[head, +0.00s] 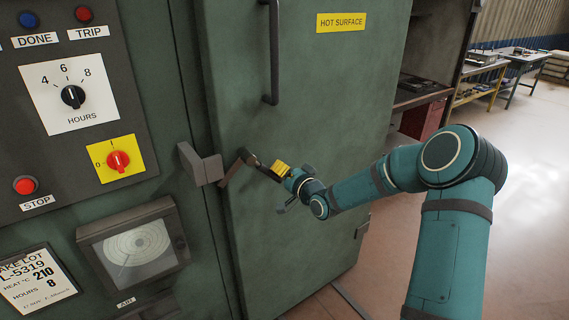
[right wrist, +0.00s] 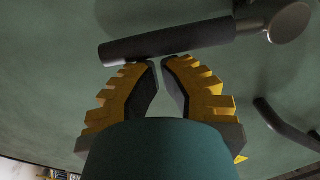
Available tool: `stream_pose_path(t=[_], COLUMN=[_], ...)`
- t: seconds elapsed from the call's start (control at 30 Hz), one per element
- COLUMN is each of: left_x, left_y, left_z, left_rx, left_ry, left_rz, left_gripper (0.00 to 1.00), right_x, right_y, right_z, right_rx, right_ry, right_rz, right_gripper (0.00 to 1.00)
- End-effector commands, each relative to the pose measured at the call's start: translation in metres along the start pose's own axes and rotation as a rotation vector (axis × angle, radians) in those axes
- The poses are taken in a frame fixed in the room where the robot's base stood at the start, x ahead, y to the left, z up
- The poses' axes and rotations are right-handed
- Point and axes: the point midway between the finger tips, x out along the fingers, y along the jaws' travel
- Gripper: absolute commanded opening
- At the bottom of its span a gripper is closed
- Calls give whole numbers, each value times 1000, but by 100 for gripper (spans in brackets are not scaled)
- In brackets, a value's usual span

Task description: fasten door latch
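The green door (head: 325,90) carries a latch with a dark handle (head: 262,167) turned out to the right and slightly down. The latch's brownish tongue (head: 230,173) slants down to the left, its end close to the grey keeper bracket (head: 202,165) on the frame; I cannot tell whether they touch. My right gripper (head: 279,168) is at the handle's outer end. In the right wrist view, its yellow fingertips (right wrist: 161,64) are nearly together, just beside the dark handle bar (right wrist: 170,42), which crosses beyond them. Nothing shows between the fingers. My left gripper is not in view.
A vertical pull handle (head: 271,55) stands out from the door above the latch. A control panel (head: 75,100) with knobs and a chart recorder (head: 132,248) fill the left. Open floor (head: 520,150) and workbenches (head: 490,75) lie to the right.

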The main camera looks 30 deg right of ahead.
Motion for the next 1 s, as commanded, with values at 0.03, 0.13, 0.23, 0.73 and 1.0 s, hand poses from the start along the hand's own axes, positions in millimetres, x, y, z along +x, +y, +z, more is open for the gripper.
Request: stream_pose_path(t=[0.03,0.13,0.23,0.73,1.0], left_x=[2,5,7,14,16], left_y=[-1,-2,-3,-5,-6], left_z=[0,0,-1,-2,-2], left_rx=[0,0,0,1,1], left_ry=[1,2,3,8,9], left_rz=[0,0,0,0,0], left_gripper=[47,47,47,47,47], right_x=[0,1,1,3,4], right_y=[2,5,6,1,-2], right_z=[7,17,26,65,73], right_rx=[47,142,236,607,693], right_ry=[-2,-2,-1,0,0], right_rz=[-3,-7,-12,-30,-35], right_gripper=[0,0,0,0,0])
